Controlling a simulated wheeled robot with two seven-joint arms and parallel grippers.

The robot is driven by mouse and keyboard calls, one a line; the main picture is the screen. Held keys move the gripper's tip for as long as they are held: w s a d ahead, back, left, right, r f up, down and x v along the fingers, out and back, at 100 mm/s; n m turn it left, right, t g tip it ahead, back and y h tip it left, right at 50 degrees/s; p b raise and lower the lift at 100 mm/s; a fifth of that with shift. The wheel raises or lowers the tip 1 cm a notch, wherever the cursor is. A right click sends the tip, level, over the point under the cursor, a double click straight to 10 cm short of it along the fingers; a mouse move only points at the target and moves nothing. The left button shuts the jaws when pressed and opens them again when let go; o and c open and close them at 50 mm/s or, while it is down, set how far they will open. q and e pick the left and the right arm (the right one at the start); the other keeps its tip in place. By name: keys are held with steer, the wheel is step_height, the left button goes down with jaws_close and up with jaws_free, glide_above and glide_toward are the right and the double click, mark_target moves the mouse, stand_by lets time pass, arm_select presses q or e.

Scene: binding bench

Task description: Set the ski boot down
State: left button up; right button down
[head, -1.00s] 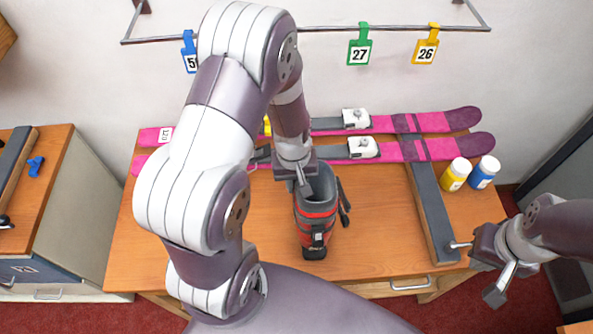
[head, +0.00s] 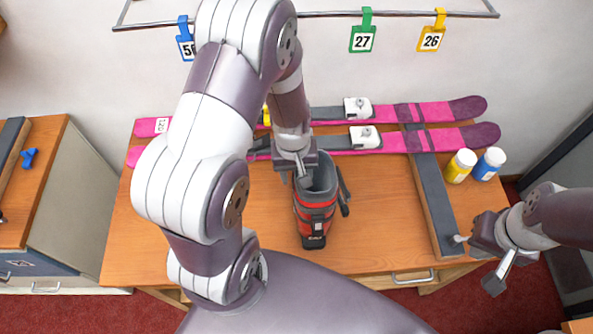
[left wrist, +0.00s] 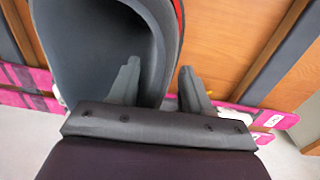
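The ski boot (head: 314,208), grey and black with red bands, looks upright on the wooden bench, its toe toward the front edge. I cannot tell for sure whether its sole bears on the wood. My left gripper (head: 301,172) is at the boot's cuff, pointing down. In the left wrist view the boot's grey cuff (left wrist: 95,45) fills the upper left, with one finger over its opening and the other outside its wall. Whether the fingers press on the wall is unclear. My right gripper (head: 478,265) is away from the boot, past the bench's front right; its fingers look spread.
Two pink skis (head: 452,137) lie across the back of the bench (head: 265,235). A long grey-topped bar (head: 432,195) lies right of the boot. A yellow bottle (head: 459,167) and a blue bottle (head: 488,164) stand at the right. Bare wood surrounds the boot.

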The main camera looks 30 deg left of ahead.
arm_select(q)
steer(key=shift+r, duration=0.1)
steer(key=r, duration=0.7)
steer(key=r+b, duration=0.1)
steer(key=r, duration=0.3)
steer(key=shift+s+a+r, duration=0.2)
steer(key=shift+a+r, duration=0.05)
steer(key=shift+s+d+r+m, duration=0.1)
steer(key=shift+s+d+m, duration=0.15)
steer(key=shift+m, duration=0.25)
steer(key=s+d+m, duration=0.1)
steer(key=m, duration=0.1)
steer(key=s+d+m, duration=0.1)
steer(key=m, duration=0.1)
steer(key=s+d+f+m+t, duration=0.1)
steer(key=s, duration=0.1)
steer(key=shift+s+m, duration=0.1)
steer(key=shift+m, duration=0.3)
steer(key=shift+a, duration=0.1)
